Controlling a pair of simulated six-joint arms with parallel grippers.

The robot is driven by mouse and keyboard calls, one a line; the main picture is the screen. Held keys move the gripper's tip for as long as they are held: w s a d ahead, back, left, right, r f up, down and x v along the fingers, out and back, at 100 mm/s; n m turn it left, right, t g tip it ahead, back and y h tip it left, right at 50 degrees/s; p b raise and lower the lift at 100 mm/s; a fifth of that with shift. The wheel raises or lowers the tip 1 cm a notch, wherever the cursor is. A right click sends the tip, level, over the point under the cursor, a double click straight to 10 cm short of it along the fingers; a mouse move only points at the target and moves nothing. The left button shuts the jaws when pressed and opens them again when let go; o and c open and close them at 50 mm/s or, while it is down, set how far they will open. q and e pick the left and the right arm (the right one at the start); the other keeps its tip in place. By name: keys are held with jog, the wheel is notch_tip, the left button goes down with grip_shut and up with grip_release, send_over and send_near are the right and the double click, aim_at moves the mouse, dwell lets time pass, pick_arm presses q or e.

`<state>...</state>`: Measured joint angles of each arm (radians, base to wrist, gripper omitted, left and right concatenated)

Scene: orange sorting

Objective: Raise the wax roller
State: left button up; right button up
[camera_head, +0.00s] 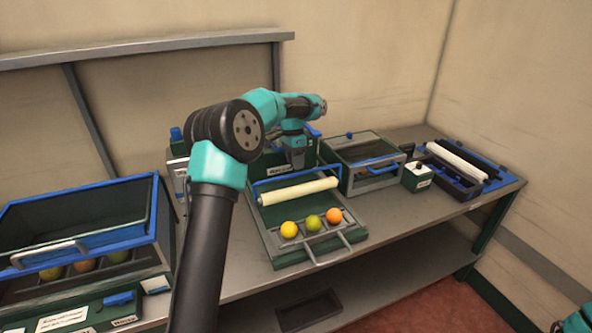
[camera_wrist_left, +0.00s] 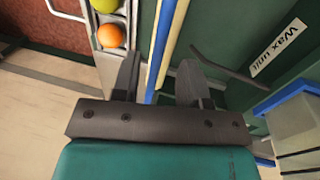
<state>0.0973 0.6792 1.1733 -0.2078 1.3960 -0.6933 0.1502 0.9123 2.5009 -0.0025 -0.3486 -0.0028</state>
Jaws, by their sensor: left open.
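The cream wax roller (camera_head: 298,190) lies across the green tray of the wax unit, with a blue bar (camera_head: 285,170) just behind it. In the left wrist view the blue bar (camera_wrist_left: 153,75) and the cream roller (camera_wrist_left: 166,50) run between or under my fingers. My left gripper (camera_head: 297,165) points down behind the roller, near the bar. It is open, and its fingers (camera_wrist_left: 160,75) stand on either side of the bar in that view. Whether they touch it I cannot tell. The "Wax unit" label (camera_wrist_left: 278,47) shows on dark green. My right gripper is out of view.
A yellow fruit (camera_head: 289,229), a green one (camera_head: 313,222) and an orange one (camera_head: 334,215) sit in the tray's front. A lidded box (camera_head: 366,162) and a rack with spare rollers (camera_head: 457,160) stand right. A blue-rimmed bin (camera_head: 85,240) stands left.

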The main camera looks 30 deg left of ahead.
pick_arm(q)
jog(key=shift+s+d+f, duration=0.1)
jog(key=shift+d+f, duration=0.05)
jog(key=shift+f, duration=0.65)
jog(key=shift+s+d+f, duration=0.1)
jog(key=shift+f, duration=0.7)
grip_shut()
